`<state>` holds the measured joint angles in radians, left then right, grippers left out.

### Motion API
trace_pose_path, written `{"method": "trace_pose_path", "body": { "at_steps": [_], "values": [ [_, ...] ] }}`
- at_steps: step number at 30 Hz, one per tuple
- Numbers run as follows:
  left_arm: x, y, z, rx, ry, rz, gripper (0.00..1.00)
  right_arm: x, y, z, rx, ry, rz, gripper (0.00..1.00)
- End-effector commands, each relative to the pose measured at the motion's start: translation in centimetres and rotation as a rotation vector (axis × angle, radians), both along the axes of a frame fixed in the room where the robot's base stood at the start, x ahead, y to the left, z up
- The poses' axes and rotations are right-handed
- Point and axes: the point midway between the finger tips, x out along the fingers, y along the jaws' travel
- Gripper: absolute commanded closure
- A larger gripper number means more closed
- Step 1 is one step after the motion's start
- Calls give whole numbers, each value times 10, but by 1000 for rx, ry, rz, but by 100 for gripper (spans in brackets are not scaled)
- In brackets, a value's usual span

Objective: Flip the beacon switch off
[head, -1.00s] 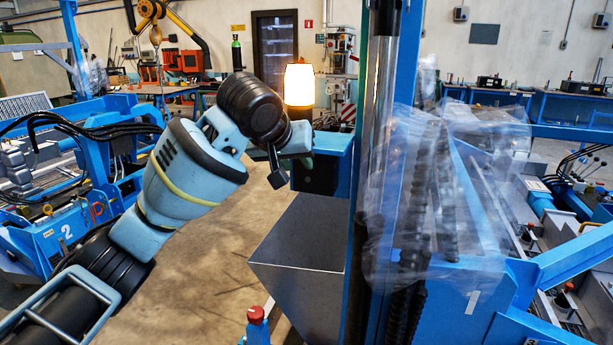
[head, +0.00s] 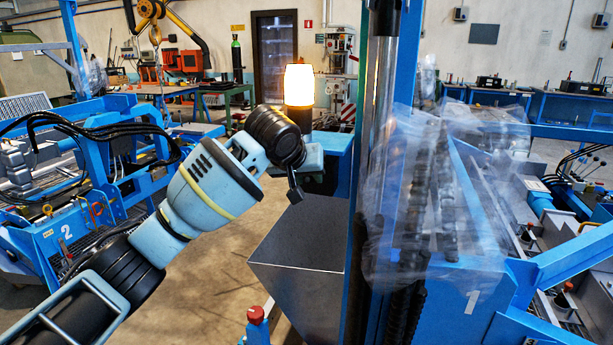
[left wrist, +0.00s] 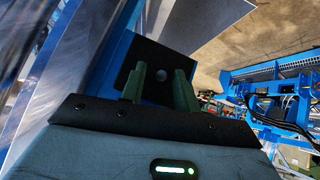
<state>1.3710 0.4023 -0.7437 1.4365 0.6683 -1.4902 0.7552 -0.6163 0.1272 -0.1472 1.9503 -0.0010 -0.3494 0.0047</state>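The beacon (head: 299,85) glows bright yellow-white on a dark base, above a blue box (head: 337,144) beside the tall blue post. In the left wrist view a black panel (left wrist: 150,55) on blue metal faces my left gripper (left wrist: 161,75). A small round grey switch tip (left wrist: 161,73) shows on this panel, between the two green fingers. The fingers are apart and nothing is held; whether they touch the switch I cannot tell. In the head view my left gripper's body is in front of the blue box, and its fingers are hidden. My right gripper is not in view.
A red button on a blue stand (head: 255,315) is low in front. Bare floor lies left of the hopper.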

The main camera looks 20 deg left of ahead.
Motion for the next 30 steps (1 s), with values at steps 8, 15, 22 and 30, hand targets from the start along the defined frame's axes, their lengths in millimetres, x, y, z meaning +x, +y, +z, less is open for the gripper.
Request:
{"method": "trace_pose_path", "body": {
  "at_steps": [8, 15, 22, 30],
  "values": [
    [0, 0, 0, 0, 1, 0, 94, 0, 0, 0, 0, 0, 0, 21],
    [0, 0, 0, 0, -1, 0, 100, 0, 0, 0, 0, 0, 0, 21],
    [-2, 0, -3, -3, -47, 1, 100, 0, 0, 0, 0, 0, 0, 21],
    [-6, 0, -12, -8, -218, -1, 100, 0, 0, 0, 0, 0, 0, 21]
  ]
}}
